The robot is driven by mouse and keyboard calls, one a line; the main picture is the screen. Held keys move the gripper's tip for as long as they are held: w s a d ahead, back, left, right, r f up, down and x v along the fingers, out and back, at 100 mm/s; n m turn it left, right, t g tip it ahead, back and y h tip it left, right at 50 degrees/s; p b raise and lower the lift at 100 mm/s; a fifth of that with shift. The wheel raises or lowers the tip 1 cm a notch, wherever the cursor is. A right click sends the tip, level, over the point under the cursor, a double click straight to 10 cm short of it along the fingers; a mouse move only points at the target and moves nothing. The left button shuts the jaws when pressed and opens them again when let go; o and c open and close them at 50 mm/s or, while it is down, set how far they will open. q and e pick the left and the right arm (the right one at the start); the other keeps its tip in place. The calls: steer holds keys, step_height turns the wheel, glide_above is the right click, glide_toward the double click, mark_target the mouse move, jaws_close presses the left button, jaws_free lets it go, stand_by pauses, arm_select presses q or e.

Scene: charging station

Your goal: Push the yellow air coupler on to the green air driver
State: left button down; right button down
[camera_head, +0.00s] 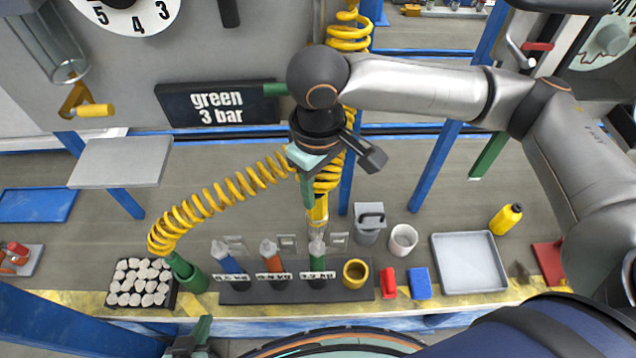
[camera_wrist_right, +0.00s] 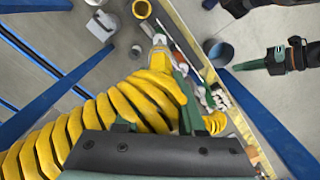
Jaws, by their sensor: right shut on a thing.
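The yellow air coupler (camera_head: 318,212) hangs at the lower end of a yellow coiled hose. My right gripper (camera_head: 310,192) is shut on it, with green fingers along its side. The green air driver (camera_head: 318,262) stands in the dark rack (camera_head: 345,294) with its pale tip up. The coupler is just above that tip in the head view; I cannot tell whether they touch. In the right wrist view the hose coils (camera_wrist_right: 120,105) hide much of the coupler (camera_wrist_right: 160,58). My left gripper (camera_head: 198,338) is low at the front edge, away from the rack; its opening is unclear.
Blue (camera_head: 228,264) and orange (camera_head: 271,262) drivers and a yellow ring (camera_head: 355,273) share the rack. Right are a white cup (camera_head: 403,239) and an empty grey tray (camera_head: 469,262).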

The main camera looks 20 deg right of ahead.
mark_target(318, 206)
steer(key=shift+r+p, duration=0.15)
steer(key=shift+p, duration=0.55)
steer(key=shift+f+b, duration=1.05)
steer(key=shift+f, duration=2)
steer(key=shift+p, duration=0.7)
steer(key=shift+f+b, duration=0.55)
steer(key=shift+f, duration=2.15)
steer(key=shift+c, duration=2.2)
jaws_free()
steer(key=shift+r, duration=0.1)
